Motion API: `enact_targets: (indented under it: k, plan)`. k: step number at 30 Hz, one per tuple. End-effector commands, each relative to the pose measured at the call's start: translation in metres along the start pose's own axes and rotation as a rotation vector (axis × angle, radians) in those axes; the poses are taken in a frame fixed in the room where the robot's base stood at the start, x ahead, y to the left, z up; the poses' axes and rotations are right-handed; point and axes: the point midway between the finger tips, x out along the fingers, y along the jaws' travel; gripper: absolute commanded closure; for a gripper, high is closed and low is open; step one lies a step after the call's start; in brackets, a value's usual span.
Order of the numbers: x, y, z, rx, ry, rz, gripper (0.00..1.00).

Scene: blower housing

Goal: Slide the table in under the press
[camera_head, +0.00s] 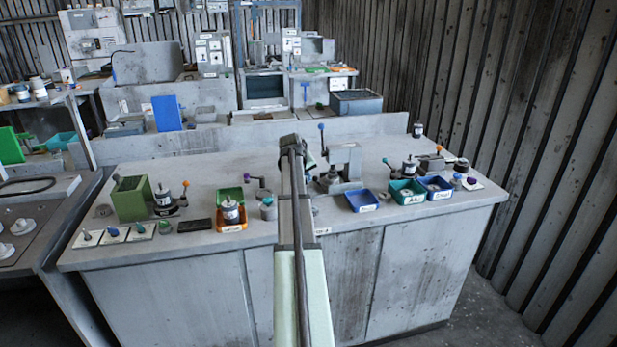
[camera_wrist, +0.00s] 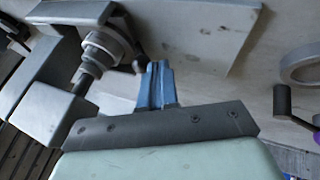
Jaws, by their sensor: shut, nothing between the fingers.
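The press (camera_head: 345,163) is a grey machine with a blue-knobbed lever, standing on the bench just right of my arm. In the wrist view its grey frame and round ram (camera_wrist: 103,50) fill the upper left. A flat light-grey plate (camera_wrist: 205,35) lies beside the ram at the top; I cannot tell whether it is the sliding table or the press's base. My gripper (camera_wrist: 157,68) has its blue fingers together and empty, over the plate's lower edge; touching or not is unclear. In the head view my arm hides the fingers and part of the press.
A blue bin (camera_head: 362,201), a teal bin (camera_head: 406,192) and a darker blue bin (camera_head: 435,187) stand to the right. A green box (camera_head: 131,199) and an orange bin (camera_head: 231,226) stand to the left. A dark crank (camera_wrist: 283,105) and grey ring (camera_wrist: 302,66) are right in the wrist view.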

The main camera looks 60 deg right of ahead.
Motion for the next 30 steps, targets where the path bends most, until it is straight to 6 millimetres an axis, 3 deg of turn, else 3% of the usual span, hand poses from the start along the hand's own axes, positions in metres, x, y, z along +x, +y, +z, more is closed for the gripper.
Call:
enact_targets:
  k: [4,12,18,24,30]
  plan:
    - [-0.018,-0.026,-0.002,-0.003,0.005,-0.007,1.0]
    - [-0.072,-0.025,-0.003,-0.002,0.007,-0.008,1.0]
    - [-0.1,-0.025,-0.003,-0.002,0.007,-0.008,1.0]
    - [-0.115,-0.025,-0.003,-0.002,0.006,-0.009,1.0]
    - [-0.117,-0.025,-0.003,-0.002,0.005,-0.009,1.0]
